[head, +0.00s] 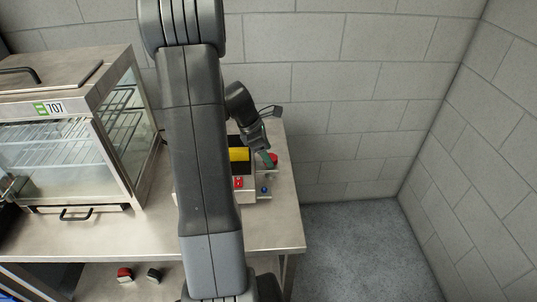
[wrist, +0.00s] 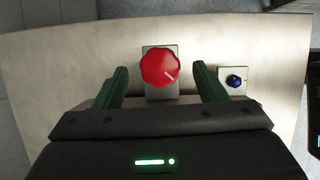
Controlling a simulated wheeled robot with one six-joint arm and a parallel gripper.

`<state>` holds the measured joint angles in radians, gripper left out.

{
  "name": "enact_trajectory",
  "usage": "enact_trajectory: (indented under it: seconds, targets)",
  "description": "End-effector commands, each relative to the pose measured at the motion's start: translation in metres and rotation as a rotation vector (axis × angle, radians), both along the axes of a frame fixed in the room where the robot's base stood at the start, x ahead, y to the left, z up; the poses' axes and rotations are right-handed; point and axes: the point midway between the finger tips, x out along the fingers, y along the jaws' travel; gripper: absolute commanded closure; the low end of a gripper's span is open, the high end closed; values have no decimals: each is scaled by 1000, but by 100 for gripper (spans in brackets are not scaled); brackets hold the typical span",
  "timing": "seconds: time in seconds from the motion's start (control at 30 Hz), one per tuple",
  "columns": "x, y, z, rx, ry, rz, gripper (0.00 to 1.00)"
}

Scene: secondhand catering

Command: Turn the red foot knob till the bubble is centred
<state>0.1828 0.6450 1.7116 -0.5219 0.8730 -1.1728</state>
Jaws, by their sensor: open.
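The red foot knob (wrist: 160,67) is round with a scalloped edge and a white pointer line toward the lower right. It sits on a small grey plate. My gripper (wrist: 161,76) is open, with one green finger on each side of the knob and a gap to both. In the head view the red knob (head: 273,158) shows beside my gripper (head: 267,157), at the right side of a pale device (head: 250,195) with a black and yellow top. My arm hides part of this device. I cannot make out a bubble in either view.
A small blue knob (wrist: 235,81) on its own plate is right of the red one. A glass display cabinet (head: 70,140) stands left on the steel table (head: 270,233). Red (head: 124,274) and black (head: 154,274) items lie on the lower shelf. The floor at right is clear.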

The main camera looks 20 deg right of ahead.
Motion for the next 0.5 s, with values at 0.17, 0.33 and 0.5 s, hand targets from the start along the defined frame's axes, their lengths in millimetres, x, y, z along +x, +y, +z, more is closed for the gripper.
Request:
enact_trajectory:
  seconds: [0.17,0.33,0.5]
  targets:
    - [-2,-6,-13,0,1,-1,35]
    - [-2,-6,-15,0,0,-1,35]
    - [-1,-6,-15,0,0,-1,41]
